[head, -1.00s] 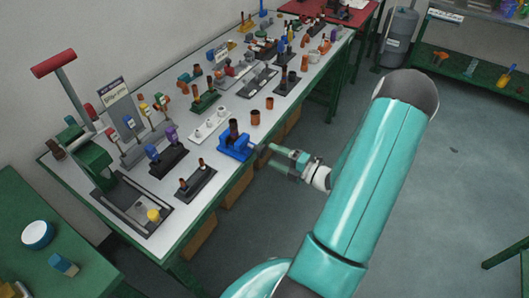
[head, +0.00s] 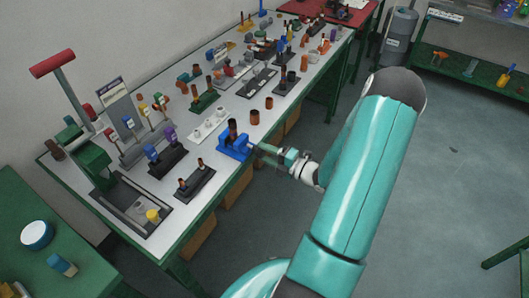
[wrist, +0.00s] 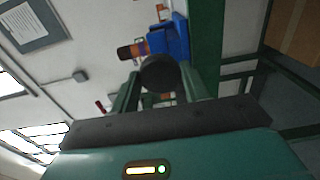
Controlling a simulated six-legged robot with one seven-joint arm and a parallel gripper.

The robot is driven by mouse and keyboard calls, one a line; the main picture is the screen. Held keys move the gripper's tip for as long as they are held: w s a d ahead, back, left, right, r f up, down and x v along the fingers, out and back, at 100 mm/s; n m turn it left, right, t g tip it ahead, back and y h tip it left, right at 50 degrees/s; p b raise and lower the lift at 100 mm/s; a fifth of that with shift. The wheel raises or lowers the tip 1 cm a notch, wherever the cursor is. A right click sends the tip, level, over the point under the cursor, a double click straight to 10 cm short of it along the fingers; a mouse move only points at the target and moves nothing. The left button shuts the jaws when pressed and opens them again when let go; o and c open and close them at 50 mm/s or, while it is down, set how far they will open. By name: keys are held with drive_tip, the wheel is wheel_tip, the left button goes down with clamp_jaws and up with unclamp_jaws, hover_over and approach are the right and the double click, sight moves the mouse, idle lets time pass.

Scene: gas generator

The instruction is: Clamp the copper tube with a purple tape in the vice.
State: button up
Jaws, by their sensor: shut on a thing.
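The blue vice (head: 235,147) sits at the near edge of the long white-topped table. A dark brown copper tube (head: 232,130) stands upright in it. In the wrist view the vice (wrist: 170,38) is just beyond my fingers, with the copper-coloured tube (wrist: 128,51) sticking out sideways to the left. My gripper (head: 264,150) reaches the vice from the right, off the table edge. Its fingers (wrist: 158,88) are shut on a dark round knob (wrist: 160,74), seemingly the vice handle, which hides part of the vice.
Two short copper cups (head: 262,110) stand just behind the vice. A white block with holes (head: 209,126) and a dark stand with two tubes (head: 195,184) are to the left. Many other fixtures crowd the table (head: 190,230). The grey floor (head: 450,190) to the right is clear.

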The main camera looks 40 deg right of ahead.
drive_tip(key=shift+m, duration=1.4)
drive_tip(key=m, duration=0.3)
drive_tip(key=o, duration=1)
